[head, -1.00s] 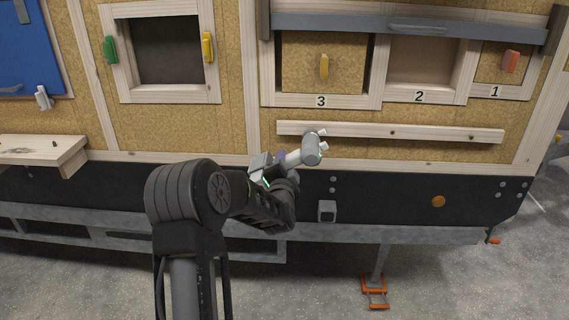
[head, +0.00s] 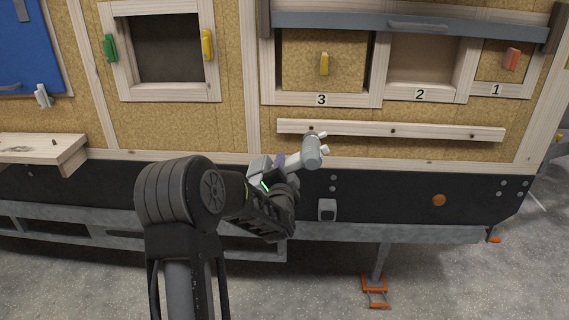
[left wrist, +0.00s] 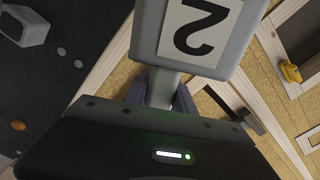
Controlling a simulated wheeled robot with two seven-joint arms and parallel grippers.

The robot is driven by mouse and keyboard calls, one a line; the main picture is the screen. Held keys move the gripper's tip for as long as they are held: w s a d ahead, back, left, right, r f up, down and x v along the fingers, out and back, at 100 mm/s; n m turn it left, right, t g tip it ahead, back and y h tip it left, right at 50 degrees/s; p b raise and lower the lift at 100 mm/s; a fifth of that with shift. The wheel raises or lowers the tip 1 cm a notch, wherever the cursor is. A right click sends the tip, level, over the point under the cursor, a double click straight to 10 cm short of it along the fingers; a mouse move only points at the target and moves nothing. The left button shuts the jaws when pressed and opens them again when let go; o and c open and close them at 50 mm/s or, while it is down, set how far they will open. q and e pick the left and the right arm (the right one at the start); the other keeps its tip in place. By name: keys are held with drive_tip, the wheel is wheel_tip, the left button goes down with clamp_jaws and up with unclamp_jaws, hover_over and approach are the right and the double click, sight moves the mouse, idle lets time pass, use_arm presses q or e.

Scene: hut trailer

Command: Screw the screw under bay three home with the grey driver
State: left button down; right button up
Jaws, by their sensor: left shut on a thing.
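Dark screw spots show farther right on the rail. My right gripper is out of view.
Bays two (head: 420,62) and one (head: 492,62) lie right of bay three. A wooden shelf (head: 35,150) juts out at left. A small grey box (head: 327,209) sits on the dark lower panel. Free floor lies in front.

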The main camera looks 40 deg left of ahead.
sight(259, 171)
use_arm(q)
drive_tip(key=shift+s+r, duration=0.1)
drive_tip(key=shift+r, duration=0.1)
drive_tip(key=s+a, duration=0.1)
drive_tip(key=s, duration=0.1)
drive_tip(key=s+a+b, duration=0.1)
drive_tip(key=s, duration=0.1)
drive_tip(key=s+a+b, duration=0.1)
drive_tip(key=s, duration=0.1)
drive_tip(key=shift+s, duration=0.4)
drive_tip(key=shift+s+a, duration=0.1)
drive_tip(key=shift+s, duration=0.2)
idle(0.7)
drive_tip(key=shift+r, duration=0.65)
drive_tip(key=w+d+f+m+t+h, duration=0.1)
drive_tip(key=w+d+f+m+h, duration=0.1)
drive_tip(key=d, duration=1)
drive_tip(key=w+d+f+m+t+h, duration=0.1)
drive_tip(key=w+d+f+m+h, duration=0.2)
drive_tip(key=d, duration=1)
drive_tip(key=w+d+f+m+t+h+p, duration=0.1)
drive_tip(key=d+f+h, duration=0.4)
drive_tip(key=d, duration=0.8)
drive_tip(key=shift+w+d+f+m+t+h, duration=0.35)
drive_tip(key=shift+w+m, duration=0.35)
drive_tip(key=shift+w, duration=0.5)
drive_tip(key=shift+a, duration=0.15)
